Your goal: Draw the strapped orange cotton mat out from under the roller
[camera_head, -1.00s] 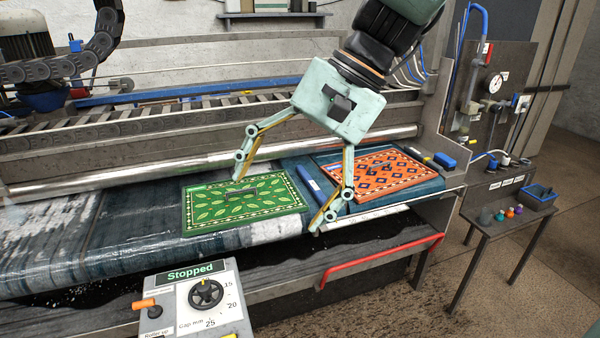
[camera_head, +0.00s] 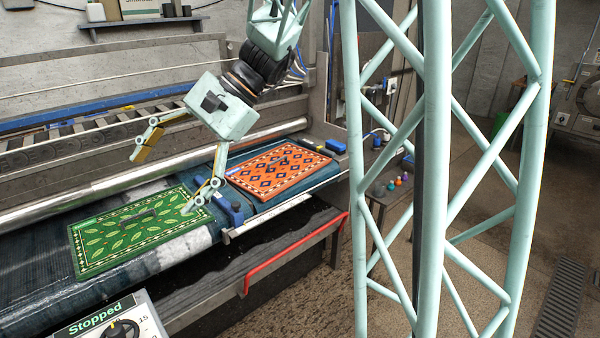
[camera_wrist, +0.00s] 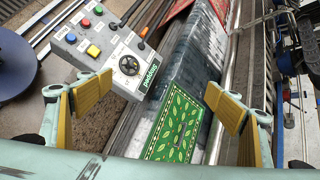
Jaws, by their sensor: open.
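The orange mat (camera_head: 265,178) with a dark blue diamond pattern lies flat on the bed in the head view, with a dark strap or handle (camera_head: 278,160) on top. Its far edge is near the long silver roller (camera_head: 110,187); I cannot tell whether any of it is under the roller. My gripper (camera_head: 166,182) is open and empty, left of the orange mat and in front of the green mat in the picture. In the wrist view, its two fingers (camera_wrist: 160,102) stand wide apart with the green mat between and beyond them. I cannot make out the orange mat there.
A green leaf-patterned mat (camera_head: 110,245) lies left of the orange one, with a blue bar (camera_head: 231,207) between them. A control box (camera_head: 105,322) reading "Stopped" stands in front; the wrist view shows its buttons. A red rail (camera_head: 290,255) runs along the front edge.

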